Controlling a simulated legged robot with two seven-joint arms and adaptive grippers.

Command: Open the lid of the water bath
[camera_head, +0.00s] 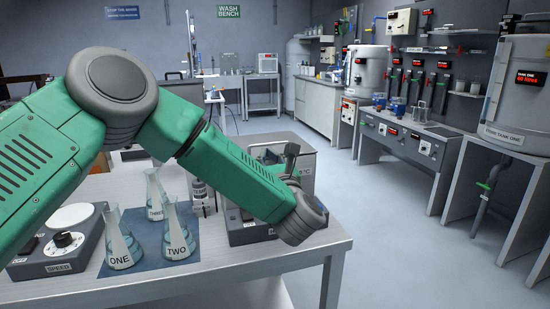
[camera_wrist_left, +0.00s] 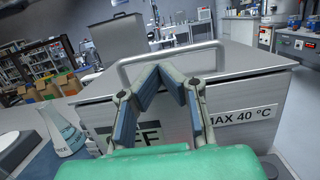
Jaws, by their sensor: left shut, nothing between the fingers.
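The water bath (camera_head: 308,165) is a grey metal box on the white bench, partly hidden behind my left arm in the head view. In the left wrist view its flat lid (camera_wrist_left: 238,60) looks shut. A pale bar handle (camera_wrist_left: 188,50) arches over the lid's front. The front carries a "MAX 40 °C" label (camera_wrist_left: 243,114) and another sign, partly covered by my fingers. My left gripper (camera_wrist_left: 163,69) is shut and empty, with its fingertips just below the handle bar; I cannot tell whether they touch it. My right gripper is not in view.
Flasks ONE (camera_head: 121,245), TWO (camera_head: 178,238) and THREE (camera_head: 155,195) stand on a blue mat left of the bath. A stirrer plate marked SPEED (camera_head: 60,245) is at the bench's left. Open floor (camera_head: 390,235) lies to the right.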

